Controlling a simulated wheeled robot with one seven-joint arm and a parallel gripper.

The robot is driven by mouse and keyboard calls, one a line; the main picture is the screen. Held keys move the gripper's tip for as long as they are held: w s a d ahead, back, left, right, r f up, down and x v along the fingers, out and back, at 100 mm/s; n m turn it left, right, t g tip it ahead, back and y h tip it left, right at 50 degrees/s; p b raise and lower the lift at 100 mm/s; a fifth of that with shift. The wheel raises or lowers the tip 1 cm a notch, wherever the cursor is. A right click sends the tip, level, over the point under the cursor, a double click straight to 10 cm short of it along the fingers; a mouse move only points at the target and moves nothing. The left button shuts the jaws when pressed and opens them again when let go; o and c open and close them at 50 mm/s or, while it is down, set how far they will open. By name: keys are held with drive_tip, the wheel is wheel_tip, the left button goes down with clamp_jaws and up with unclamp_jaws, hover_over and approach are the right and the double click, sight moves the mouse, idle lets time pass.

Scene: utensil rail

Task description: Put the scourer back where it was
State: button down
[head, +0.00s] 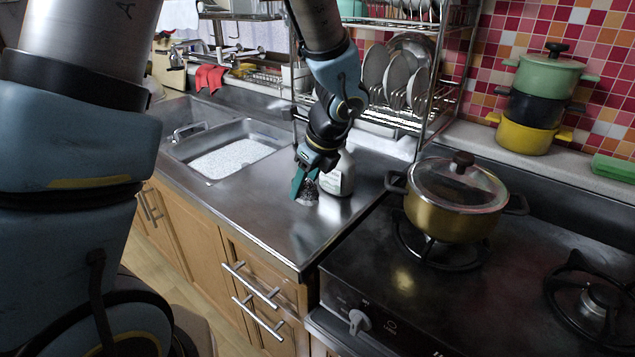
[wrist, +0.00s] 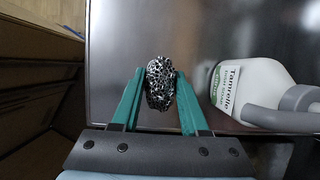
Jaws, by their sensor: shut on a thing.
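The scourer (wrist: 160,84) is a dark and silver wire-mesh pad. It sits between the green fingers of my gripper (wrist: 155,100) in the wrist view, and the fingers are shut on it. In the head view my gripper (head: 305,183) is over the steel counter right of the sink, and the scourer (head: 309,193) shows beside the green finger, at or just above the counter surface. I cannot tell whether it touches the counter.
The sink (head: 230,135) is to the left, the dish rack (head: 400,115) behind. A gold pot (head: 455,200) is on the stove at right. The front counter is clear.

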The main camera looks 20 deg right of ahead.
sight(317, 189)
drive_tip(key=w+d, duration=0.1)
drive_tip(key=d, duration=0.1)
drive_tip(key=w+d+p, duration=0.1)
drive_tip(key=shift+d+r, duration=0.1)
drive_tip(key=shift+d, duration=0.25)
drive_tip(key=shift+w+d+f+p, duration=0.15)
drive_tip(key=shift+f+p, duration=0.25)
drive_tip(key=shift+f, duration=1.45)
drive_tip(key=shift+f, duration=0.15)
drive_tip(key=shift+c, duration=2.1)
unclamp_jaws()
drive_tip(key=shift+r, duration=0.35)
drive_tip(key=b+v, duration=0.1)
drive_tip(key=v, duration=1)
drive_tip(key=shift+s+r, duration=0.2)
drive_tip(key=shift+r, duration=0.1)
